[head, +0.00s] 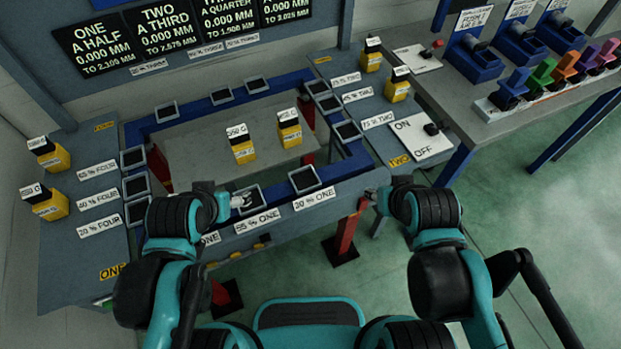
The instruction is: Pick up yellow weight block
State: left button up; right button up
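Several yellow weight blocks with black tops and white labels are in the head view. Two stand on the middle panel: a left block (242,149) and a right block (290,131). Two more, an upper block (50,156) and a lower block (47,205), stand on the left side table. Another pair, a rear block (371,58) and a front block (397,88), stands on the right side table. My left gripper (243,200) is at the frame's front edge by a square socket, apart from the blocks. My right gripper (371,196) is near the front right corner. Both fingertips are too small to judge.
The blue frame (190,118) carries several square sockets, including one at front (305,180). An ON/OFF switch panel (419,135) is at right. Coloured levers (541,72) stand on the far right table. A black display board (175,30) stands behind. Green floor is open at right.

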aim_at(239, 137)
jog(key=i+u, duration=0.75)
